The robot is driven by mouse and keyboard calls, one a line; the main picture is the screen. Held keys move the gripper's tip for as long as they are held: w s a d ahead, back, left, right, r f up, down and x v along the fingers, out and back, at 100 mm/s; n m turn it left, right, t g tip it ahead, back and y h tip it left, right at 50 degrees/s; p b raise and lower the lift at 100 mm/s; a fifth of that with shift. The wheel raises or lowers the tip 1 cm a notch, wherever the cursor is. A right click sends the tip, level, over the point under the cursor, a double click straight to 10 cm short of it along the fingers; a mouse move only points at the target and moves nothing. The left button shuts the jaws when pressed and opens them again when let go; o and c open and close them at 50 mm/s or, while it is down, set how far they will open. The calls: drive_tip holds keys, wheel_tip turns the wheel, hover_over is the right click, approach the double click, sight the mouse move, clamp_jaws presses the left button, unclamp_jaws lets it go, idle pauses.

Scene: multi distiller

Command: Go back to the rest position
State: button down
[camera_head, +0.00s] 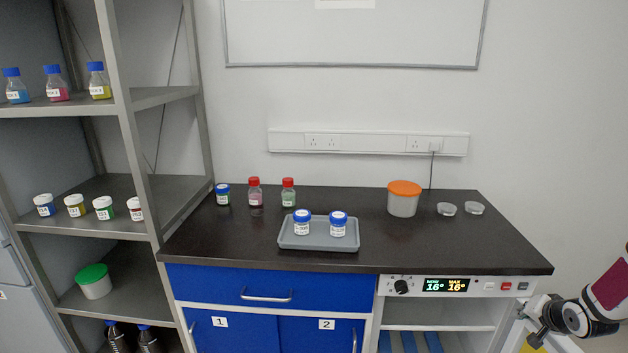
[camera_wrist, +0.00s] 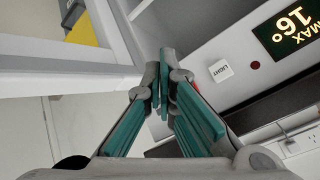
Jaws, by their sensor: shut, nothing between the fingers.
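My gripper (camera_wrist: 161,88) is shut and empty in the wrist view, its teal-padded fingers meeting at the tips. In the head view my arm is at the lower right, in front of the right end of the bench (camera_head: 400,262). The fingers are close to the bench's control panel (camera_head: 412,286). The panel's lit display and a white LIGHT button (camera_wrist: 221,70) show in the wrist view. How far the fingers are from the panel is hard to tell.
A grey tray (camera_head: 318,244) with two blue-capped jars stands on the bench. Red-capped bottles (camera_head: 254,192), an orange-lidded tub (camera_head: 403,201) and two small clear dishes (camera_head: 447,209) stand behind. A shelf rack (camera_head: 127,115) with bottles and jars is on the left.

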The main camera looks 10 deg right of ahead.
drive_tip(key=s+a+r+n+g+h+p, duration=0.1)
drive_tip(key=a+r+n, duration=0.2)
drive_tip(key=a+r, duration=0.9)
drive_tip(key=a+r+n+g+p, duration=0.2)
drive_tip(key=a+r, duration=0.6)
drive_tip(key=r, duration=0.8)
drive_tip(key=s+a+r+n+y+p, duration=0.1)
drive_tip(key=s+a+r+n+y, duration=0.1)
drive_tip(key=s+a, duration=1)
drive_tip(key=s+a+r+n+g+y, duration=0.1)
drive_tip(key=s+a+r+n+y, duration=0.1)
drive_tip(key=s+a+r+n, duration=0.2)
drive_tip(key=s+a+r, duration=0.3)
drive_tip(key=s+a, duration=0.5)
drive_tip(key=shift+s+p, duration=0.15)
drive_tip(key=shift+p, duration=0.25)
